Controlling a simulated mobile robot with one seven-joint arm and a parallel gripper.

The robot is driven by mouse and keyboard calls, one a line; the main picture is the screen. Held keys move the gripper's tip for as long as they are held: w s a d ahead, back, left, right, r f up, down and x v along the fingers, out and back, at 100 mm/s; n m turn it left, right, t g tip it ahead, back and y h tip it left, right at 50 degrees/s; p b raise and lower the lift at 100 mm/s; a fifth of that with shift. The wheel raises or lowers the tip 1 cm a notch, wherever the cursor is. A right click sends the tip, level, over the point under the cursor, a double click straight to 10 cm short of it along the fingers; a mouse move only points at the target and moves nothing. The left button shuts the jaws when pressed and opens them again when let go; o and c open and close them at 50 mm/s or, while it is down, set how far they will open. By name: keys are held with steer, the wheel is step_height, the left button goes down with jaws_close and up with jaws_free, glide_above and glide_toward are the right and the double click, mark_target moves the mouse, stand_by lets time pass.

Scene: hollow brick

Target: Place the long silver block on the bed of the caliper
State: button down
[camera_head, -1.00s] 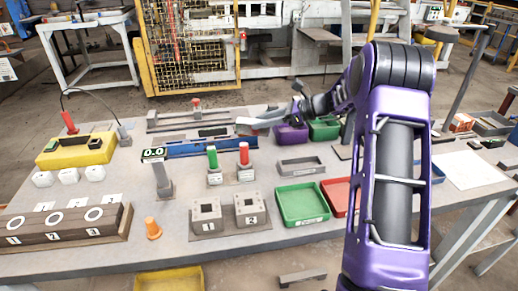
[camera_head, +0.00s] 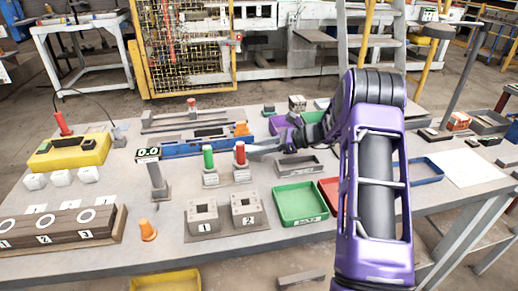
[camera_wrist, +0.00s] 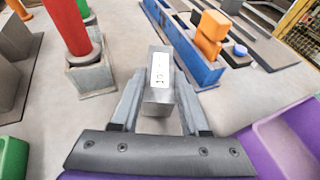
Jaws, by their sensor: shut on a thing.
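The long silver block (camera_wrist: 158,93), with a small white label on its upper face, is between the fingers of my gripper (camera_wrist: 158,108) in the wrist view. My gripper is shut on it. The caliper has a blue bed (camera_head: 195,147), a 0.0 display (camera_head: 147,154) at its left end and an orange part (camera_head: 242,129) near its right end. In the wrist view the blue bed (camera_wrist: 184,42) lies beyond and right of the block, apart from it. In the head view my gripper (camera_head: 262,149) is at the caliper's right end, in front of it; the block is hard to make out there.
Red (camera_head: 240,153) and green (camera_head: 208,157) posts stand close in front of the caliper; the red one is left of the block in the wrist view. A purple bin (camera_wrist: 285,140) is close on the right. A grey tray (camera_head: 300,166) and green tray (camera_head: 299,203) lie nearer.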

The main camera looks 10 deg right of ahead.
steer(key=shift+c, duration=2)
jaws_free()
